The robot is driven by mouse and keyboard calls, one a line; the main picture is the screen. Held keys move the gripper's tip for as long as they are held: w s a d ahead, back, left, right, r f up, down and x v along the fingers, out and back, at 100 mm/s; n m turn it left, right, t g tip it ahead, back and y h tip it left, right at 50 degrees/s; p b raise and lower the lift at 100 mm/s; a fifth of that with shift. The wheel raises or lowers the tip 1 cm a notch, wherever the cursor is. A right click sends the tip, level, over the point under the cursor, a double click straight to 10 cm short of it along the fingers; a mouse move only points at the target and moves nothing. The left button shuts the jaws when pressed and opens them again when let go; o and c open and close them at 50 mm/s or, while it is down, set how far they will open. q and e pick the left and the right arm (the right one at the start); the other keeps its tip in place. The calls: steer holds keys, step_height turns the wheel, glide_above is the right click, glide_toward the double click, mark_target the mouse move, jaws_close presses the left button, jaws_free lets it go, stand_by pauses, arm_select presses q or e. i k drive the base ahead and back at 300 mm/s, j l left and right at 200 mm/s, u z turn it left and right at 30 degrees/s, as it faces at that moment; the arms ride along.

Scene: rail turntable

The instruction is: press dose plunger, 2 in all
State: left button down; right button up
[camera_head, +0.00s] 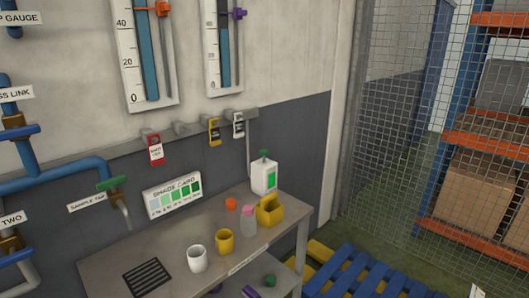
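A white dispenser (258,178) with a green label stands at the back right of the grey bench. A small green knob (264,154) on its top looks like the dose plunger. The knob appears raised a little above the body. In front of the dispenser are a yellow open holder (270,212) and a clear bottle with a pink cap (248,220). A yellow cup (224,242) and a white cup (197,259) stand nearer the front.
The bench (160,245) has a dark drain grate (147,278) at left and an orange round object (231,204) at the back. A shade card (172,196) and sample tap (112,185) are at the wall. Blue pallets (350,268) and mesh fencing (420,150) lie right.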

mark_target(263, 152)
steer(key=i+l, duration=0.6)
steer(key=l, duration=0.15)
steer(key=i+l+z, duration=0.1)
steer(key=i+l, duration=0.5)
steer(key=l, duration=0.15)
